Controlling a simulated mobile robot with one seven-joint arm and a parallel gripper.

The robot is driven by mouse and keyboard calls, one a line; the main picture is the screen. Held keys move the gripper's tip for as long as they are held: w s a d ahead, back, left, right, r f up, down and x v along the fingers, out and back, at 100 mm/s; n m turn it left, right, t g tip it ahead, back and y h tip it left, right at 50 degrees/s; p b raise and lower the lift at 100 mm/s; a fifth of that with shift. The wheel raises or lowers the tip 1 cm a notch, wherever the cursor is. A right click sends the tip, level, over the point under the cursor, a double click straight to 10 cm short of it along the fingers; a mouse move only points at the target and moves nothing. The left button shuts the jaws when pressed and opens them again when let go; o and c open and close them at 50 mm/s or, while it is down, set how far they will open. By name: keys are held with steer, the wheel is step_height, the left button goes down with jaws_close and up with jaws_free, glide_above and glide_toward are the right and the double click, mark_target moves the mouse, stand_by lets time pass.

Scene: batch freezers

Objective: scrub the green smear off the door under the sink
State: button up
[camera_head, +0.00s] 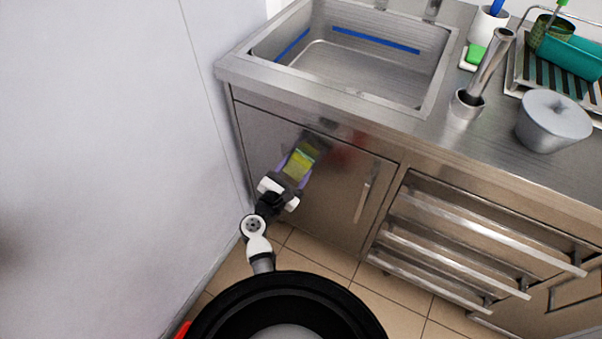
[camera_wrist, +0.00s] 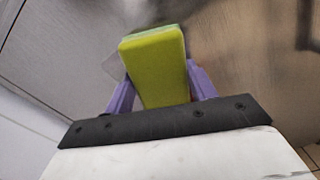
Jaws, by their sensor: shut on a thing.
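My gripper (camera_head: 296,173) is shut on a yellow-green sponge (camera_head: 302,160) and holds it at the upper part of the steel door (camera_head: 335,197) under the sink (camera_head: 350,70). In the wrist view the sponge (camera_wrist: 157,68) sits between the purple fingers of my gripper (camera_wrist: 158,88), its far end at or very near the door face (camera_wrist: 245,50). I cannot tell if it touches. No clear green smear shows on the door; the sponge and gripper hide part of it. A dull reddish patch (camera_head: 345,155) shows right of the sponge.
A vertical handle (camera_head: 364,190) stands out on the door's right side. Rails (camera_head: 465,245) jut out farther right. A white wall (camera_head: 120,150) closes the left side.

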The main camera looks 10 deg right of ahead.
mark_target(284, 155)
steer(key=shift+w+a+b, duration=0.25)
steer(key=shift+w+a, duration=0.25)
steer(key=shift+a, duration=0.3)
steer(key=shift+w+a+b, duration=0.25)
steer(key=shift+w+a, duration=0.3)
steer(key=shift+a, duration=0.2)
steer(key=shift+w+a+b, duration=0.25)
steer(key=shift+w+a, duration=0.25)
steer(key=shift+a, duration=0.3)
steer(key=shift+v, duration=3)
steer(key=b+v, duration=0.1)
steer(key=v, duration=0.2)
